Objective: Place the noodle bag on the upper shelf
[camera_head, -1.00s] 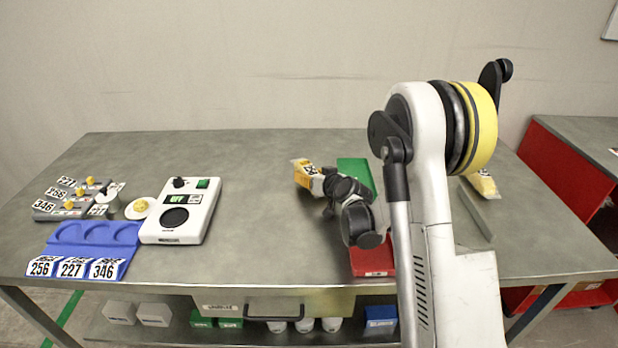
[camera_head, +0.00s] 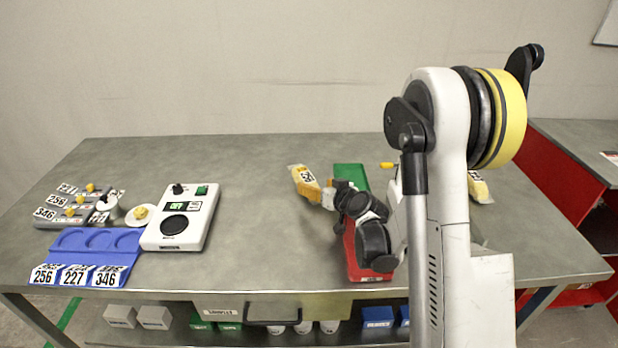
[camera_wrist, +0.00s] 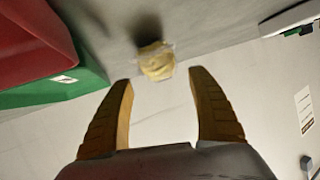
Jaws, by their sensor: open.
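A yellow bag with a dark-lettered label (camera_head: 305,182), which looks like the noodle bag, is on the table left of my gripper (camera_head: 327,196). In the wrist view a pale yellow bag (camera_wrist: 156,61) lies just beyond my fingertips, not between them. My gripper (camera_wrist: 161,78) is open and empty, its two yellow fingers spread. A second yellow bag (camera_head: 479,187) is partly hidden behind my arm. A red shelf unit with a grey top (camera_head: 580,150) stands at the right; which level is the upper shelf is unclear.
A green bin (camera_head: 351,177) and a red bin (camera_head: 366,262) stand beside my gripper. A white scale (camera_head: 181,217), a blue tray (camera_head: 72,240) and numbered grey blocks (camera_head: 66,208) are at the left. The table (camera_head: 255,185) between scale and bag is clear.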

